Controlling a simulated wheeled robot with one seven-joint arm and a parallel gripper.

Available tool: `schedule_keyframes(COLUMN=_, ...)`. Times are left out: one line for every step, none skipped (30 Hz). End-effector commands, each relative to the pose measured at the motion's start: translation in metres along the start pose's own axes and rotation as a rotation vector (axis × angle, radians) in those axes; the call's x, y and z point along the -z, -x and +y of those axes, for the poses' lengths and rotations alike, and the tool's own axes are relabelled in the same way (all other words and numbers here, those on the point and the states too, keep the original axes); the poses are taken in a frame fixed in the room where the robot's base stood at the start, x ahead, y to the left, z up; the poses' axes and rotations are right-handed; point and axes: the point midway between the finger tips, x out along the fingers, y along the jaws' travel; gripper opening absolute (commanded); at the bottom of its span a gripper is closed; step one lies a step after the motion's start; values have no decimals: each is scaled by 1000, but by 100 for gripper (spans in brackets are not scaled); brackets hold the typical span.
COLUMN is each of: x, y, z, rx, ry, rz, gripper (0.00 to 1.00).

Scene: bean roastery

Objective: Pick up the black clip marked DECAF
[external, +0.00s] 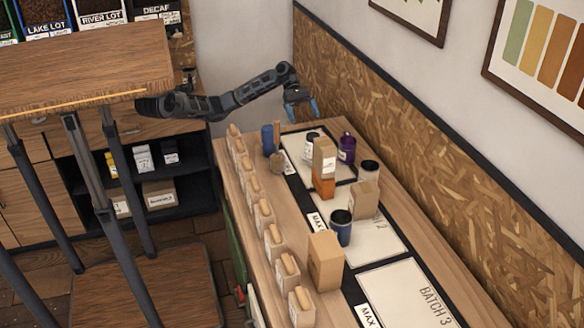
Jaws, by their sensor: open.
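My gripper (301,106), with blue fingertips, hangs open and empty above the far end of the long wooden counter (231,156), near the chipboard wall panel. I cannot make out a black clip marked DECAF on the counter. The word DECAF shows on a dark label (157,10) on a bin on the back shelf at top left. Below my gripper, a blue cylinder (268,139) and a small brown item (277,162) stand at the counter's far left. Small things among the containers may be hidden.
A tan box (324,158), an orange box (323,183), a purple jar (347,147), a blue jar (341,228) and a larger box (325,260) stand along the middle. The BATCH 3 mat (408,292) is bare.

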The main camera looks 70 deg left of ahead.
Motion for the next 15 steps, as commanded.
schedule_keyframes(x=0, y=0, z=0, rx=0, ry=0, rz=0, gripper=96)
schedule_keyframes(x=0, y=0, z=0, rx=0, ry=0, rz=0, gripper=96)
schedule_keyframes(x=0, y=0, z=0, rx=0, ry=0, rz=0, gripper=96)
schedule_keyframes(x=0, y=0, z=0, rx=0, ry=0, rz=0, gripper=96)
schedule_keyframes(x=0, y=0, z=0, rx=0, ry=0, rz=0, gripper=96)
schedule_keyframes(x=-1, y=0, z=0, rx=0, ry=-1, rz=-2, gripper=96)
schedule_keyframes(x=-2, y=0, z=1, rx=-1, ry=-2, rz=-8, gripper=96)
schedule_keyframes(x=-5, y=-1, z=1, rx=-3, ry=-5, rz=-18, gripper=96)
schedule_keyframes(x=-10, y=-3, z=2, rx=-5, ry=-9, rz=-40, gripper=96)
schedule_keyframes(x=-15, y=-5, z=4, rx=-9, ry=-15, rz=-64, gripper=96)
schedule_keyframes(x=-22, y=-7, z=6, rx=-14, ry=-21, rz=-93, gripper=96)
schedule_keyframes(x=-32, y=-10, z=10, rx=-27, ry=-29, rz=-142, gripper=96)
schedule_keyframes(x=-40, y=-13, z=13, rx=-39, ry=-34, rz=-184, gripper=96)
schedule_keyframes(x=-49, y=-16, z=18, rx=-56, ry=-37, rz=-230, gripper=96)
schedule_keyframes(x=-60, y=-19, z=24, rx=-83, ry=-38, rz=-293, gripper=96)
